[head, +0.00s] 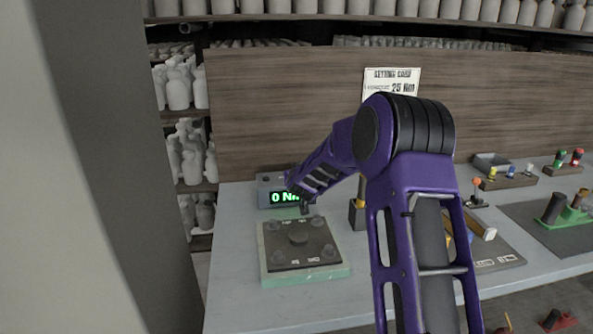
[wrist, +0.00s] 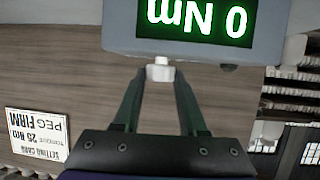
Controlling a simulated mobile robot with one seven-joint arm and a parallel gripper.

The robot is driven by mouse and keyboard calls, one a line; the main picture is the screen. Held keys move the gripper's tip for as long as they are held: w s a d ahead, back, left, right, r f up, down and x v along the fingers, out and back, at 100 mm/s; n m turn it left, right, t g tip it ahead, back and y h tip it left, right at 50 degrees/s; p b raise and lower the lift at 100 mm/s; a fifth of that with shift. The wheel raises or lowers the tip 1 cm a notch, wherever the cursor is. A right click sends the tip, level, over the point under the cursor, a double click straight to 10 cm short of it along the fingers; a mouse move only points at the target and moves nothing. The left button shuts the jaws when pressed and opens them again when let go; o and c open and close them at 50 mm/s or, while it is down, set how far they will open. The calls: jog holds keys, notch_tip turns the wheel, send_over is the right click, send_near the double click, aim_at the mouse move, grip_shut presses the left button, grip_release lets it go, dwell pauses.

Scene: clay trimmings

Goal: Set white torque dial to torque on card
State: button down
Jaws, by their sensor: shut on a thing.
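The grey torque unit (head: 266,193) stands at the back left of the bench, its green display (head: 284,197) reading 0 Nm. The display also shows upside down in the wrist view (wrist: 195,18). The small white torque dial (wrist: 160,61) sticks out from the unit's edge. My gripper (wrist: 159,74) has its two fingers closed on either side of the dial. In the head view my arm hides the dial. The setting card (head: 391,84) on the wooden back panel reads 25 Nm; in the wrist view the card (wrist: 38,133) also reads PEG FIRM.
A dark plate with several knobs on a green base (head: 335,271) lies in front of the unit. Coloured pegs in a wooden block (head: 508,181), a grey tray (head: 491,161) and a green fixture (head: 573,216) stand at the right. The front left bench top is clear.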

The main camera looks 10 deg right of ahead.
jog(key=shift+a+r+m+g+h+p, duration=0.2)
jog(key=shift+m+h+p, duration=0.55)
jog(key=shift+p, duration=0.9)
jog(key=shift+a+r+m+g+h+p, duration=0.15)
jog(key=shift+m+h+p, duration=0.6)
jog(key=shift+p, duration=0.9)
jog(key=shift+w+f+m+g+h+p, duration=0.15)
jog(key=shift+m+g+h+p, duration=0.1)
jog(key=shift+m+h+p, duration=0.4)
jog(key=shift+s+f+m+g+h+p, duration=0.1)
jog(key=shift+f+m+g+h+p, duration=0.1)
jog(key=shift+m+h+p, duration=0.45)
jog(key=shift+c, duration=2.2)
grip_release()
jog(key=v, duration=1.7)
jog(key=shift+a, duration=0.25)
jog(key=shift+r, duration=0.15)
